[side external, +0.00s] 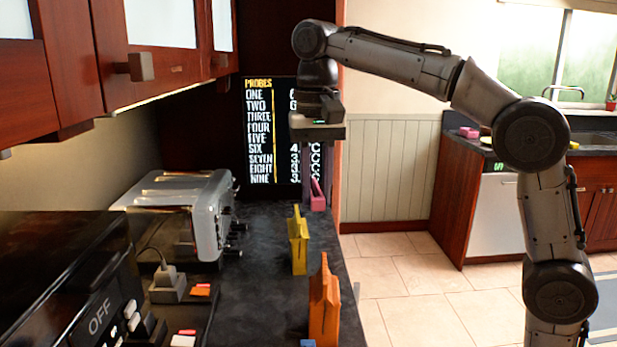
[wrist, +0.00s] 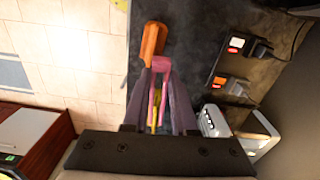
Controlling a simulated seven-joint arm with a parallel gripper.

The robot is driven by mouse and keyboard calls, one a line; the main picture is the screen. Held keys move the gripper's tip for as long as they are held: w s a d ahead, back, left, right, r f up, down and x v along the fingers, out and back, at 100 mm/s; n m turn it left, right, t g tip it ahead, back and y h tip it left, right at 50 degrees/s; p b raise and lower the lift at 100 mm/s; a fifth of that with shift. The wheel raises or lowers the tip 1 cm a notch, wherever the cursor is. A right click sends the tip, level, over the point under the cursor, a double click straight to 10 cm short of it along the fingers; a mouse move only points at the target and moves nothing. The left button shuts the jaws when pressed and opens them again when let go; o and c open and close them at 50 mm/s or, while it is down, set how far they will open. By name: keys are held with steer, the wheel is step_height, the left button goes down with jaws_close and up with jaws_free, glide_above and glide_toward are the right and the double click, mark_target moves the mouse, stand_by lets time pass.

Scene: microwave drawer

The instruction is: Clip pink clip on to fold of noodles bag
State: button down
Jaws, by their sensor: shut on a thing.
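A pink clip (side external: 317,200) is held between the fingers of my gripper (side external: 314,186), just above the dark counter at its far end. In the wrist view the pink clip (wrist: 163,64) shows between the fingertips of my gripper (wrist: 159,75). A yellow bag-like item (side external: 298,250) stands upright on the counter, nearer the camera than the clip and apart from it. In the wrist view a strip of yellow shows between the fingers. An orange bag-like item (side external: 323,305) stands nearer still, also in the wrist view (wrist: 153,42). I cannot tell which is the noodles bag.
A silver toaster (side external: 190,210) stands left on the counter (side external: 262,285). A black appliance marked OFF (side external: 60,280) and power outlets (side external: 168,284) are at near left. Cabinets (side external: 130,60) hang above. A dark lettered board (side external: 270,135) stands behind. Open floor lies right.

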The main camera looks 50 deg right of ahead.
steer(key=s+a+m, duration=0.2)
steer(key=s, duration=0.1)
glide_above(325, 283)
step_height(325, 283, down, 5)
steer(key=shift+f, duration=0.25)
steer(key=shift+f, duration=0.1)
steer(key=shift+f, duration=3.1)
steer(key=shift+f, duration=1.6)
stand_by(0.9)
steer(key=shift+c, duration=0.7)
jaws_free()
